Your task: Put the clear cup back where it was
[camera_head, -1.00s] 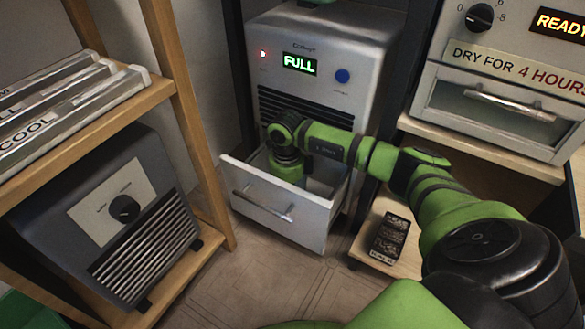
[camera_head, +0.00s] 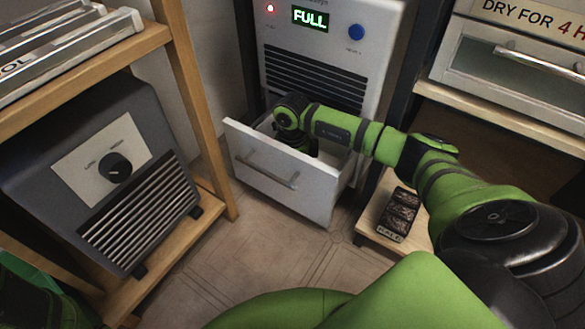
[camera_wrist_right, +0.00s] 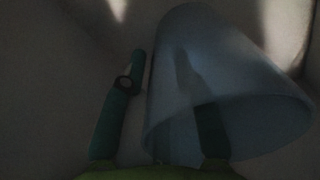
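The clear cup (camera_wrist_right: 235,85) shows bluish and see-through in the dim right wrist view, tilted with its mouth toward the camera. My right gripper (camera_wrist_right: 160,60) has one finger outside the cup's left side. The other finger shows through the cup wall, and seems to reach into its mouth. The fingers are apart, with the cup wall between them; I see no firm grip. In the head view my right arm reaches down into the open white drawer (camera_head: 285,185), which hides the gripper and cup.
The drawer belongs to a white machine (camera_head: 330,60) reading FULL with a red light. A grey heater-like box (camera_head: 100,180) sits on a wooden rack (camera_head: 195,100) at left. A low shelf with a black item (camera_head: 400,212) is right of the drawer. The floor in front is clear.

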